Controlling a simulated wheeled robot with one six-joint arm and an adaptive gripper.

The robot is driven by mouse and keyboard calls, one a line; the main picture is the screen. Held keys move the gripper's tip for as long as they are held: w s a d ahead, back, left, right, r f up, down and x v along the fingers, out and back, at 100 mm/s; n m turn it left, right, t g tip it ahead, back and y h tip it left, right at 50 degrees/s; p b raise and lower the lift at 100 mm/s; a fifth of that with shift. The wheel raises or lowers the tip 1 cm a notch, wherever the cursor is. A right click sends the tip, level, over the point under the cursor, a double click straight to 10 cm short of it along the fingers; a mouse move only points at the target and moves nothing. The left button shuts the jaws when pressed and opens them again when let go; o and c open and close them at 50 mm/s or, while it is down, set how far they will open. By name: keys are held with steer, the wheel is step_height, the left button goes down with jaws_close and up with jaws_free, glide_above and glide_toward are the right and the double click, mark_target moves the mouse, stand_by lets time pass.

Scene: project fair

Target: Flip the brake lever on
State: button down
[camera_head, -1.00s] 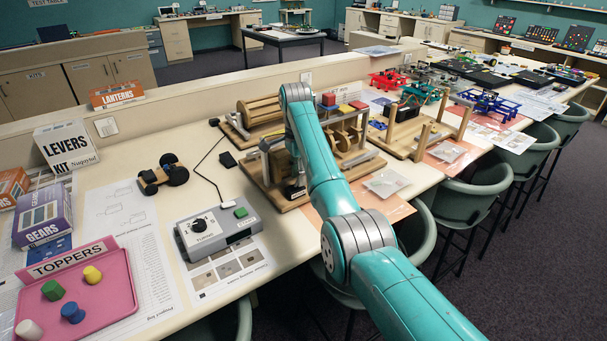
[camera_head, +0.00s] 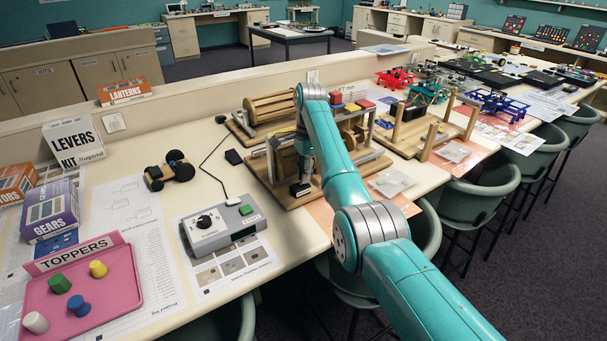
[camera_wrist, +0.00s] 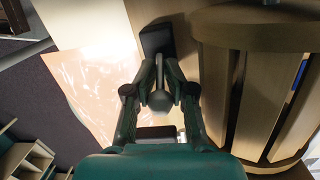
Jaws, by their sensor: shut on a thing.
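The brake lever is on a wooden machine with a drum and a wood base (camera_head: 310,193), past the grey control box in the head view. In the wrist view the lever's rounded grey knob (camera_wrist: 160,99) sits between the fingers of my gripper (camera_wrist: 160,82), which are closed in on it. A dark block (camera_wrist: 157,38) lies just beyond the fingertips. The slatted wooden drum (camera_wrist: 270,85) stands close at the right. In the head view my arm hides much of the machine, and the lever's exact angle cannot be told.
A grey control box (camera_head: 217,233) with a knob and green button stands left of the machine. A small wooden car (camera_head: 170,172) and a pink tray (camera_head: 125,285) lie further left. Other wooden frames (camera_head: 425,140) stand to the right. Stools line the table's front edge.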

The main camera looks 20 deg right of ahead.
steer(key=shift+d, duration=0.2)
steer(key=c, duration=1.2)
jaws_free()
steer(key=shift+d, duration=0.15)
steer(key=shift+a, duration=0.25)
